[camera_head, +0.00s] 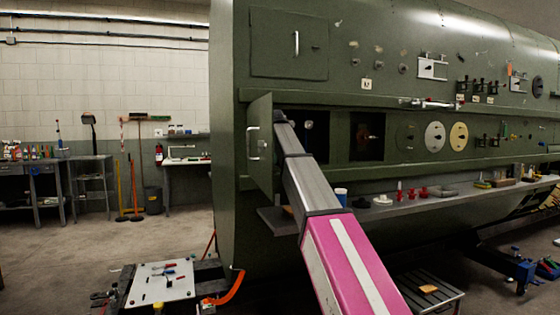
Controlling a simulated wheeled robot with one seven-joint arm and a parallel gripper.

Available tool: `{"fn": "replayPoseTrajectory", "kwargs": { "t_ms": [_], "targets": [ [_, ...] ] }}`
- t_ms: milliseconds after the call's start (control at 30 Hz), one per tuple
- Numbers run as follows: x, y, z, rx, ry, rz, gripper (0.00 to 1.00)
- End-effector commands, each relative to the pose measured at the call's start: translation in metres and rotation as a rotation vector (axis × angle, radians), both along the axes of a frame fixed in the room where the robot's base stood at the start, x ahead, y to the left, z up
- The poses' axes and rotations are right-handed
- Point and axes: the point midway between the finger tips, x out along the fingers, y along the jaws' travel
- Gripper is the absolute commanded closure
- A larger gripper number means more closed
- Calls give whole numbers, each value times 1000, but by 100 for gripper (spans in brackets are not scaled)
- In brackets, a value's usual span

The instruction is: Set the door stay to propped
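A small green door (259,150) with a pale handle stands swung open at the left edge of an opening (318,152) in the green fuselage side. My arm reaches up from the lower right to this opening, and its far end, my gripper (279,116), is beside the door's upper inner side. The fingers are too small and too hidden to tell open from shut. I cannot make out the door stay; my arm covers part of the opening. A small pale fitting shows inside it.
A second, closed hatch (289,45) is above. A shelf (400,207) with small red parts and a blue-white jar (341,196) runs below the opening, right of my arm. A white-topped tool cart (160,284) stands at lower left.

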Motion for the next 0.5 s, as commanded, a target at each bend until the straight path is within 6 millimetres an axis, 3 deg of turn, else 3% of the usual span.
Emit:
{"fn": "replayPoseTrajectory", "kwargs": {
  "t_ms": [500],
  "targets": [
    [-23,10,61,0,-1,0,56]
  ]
}}
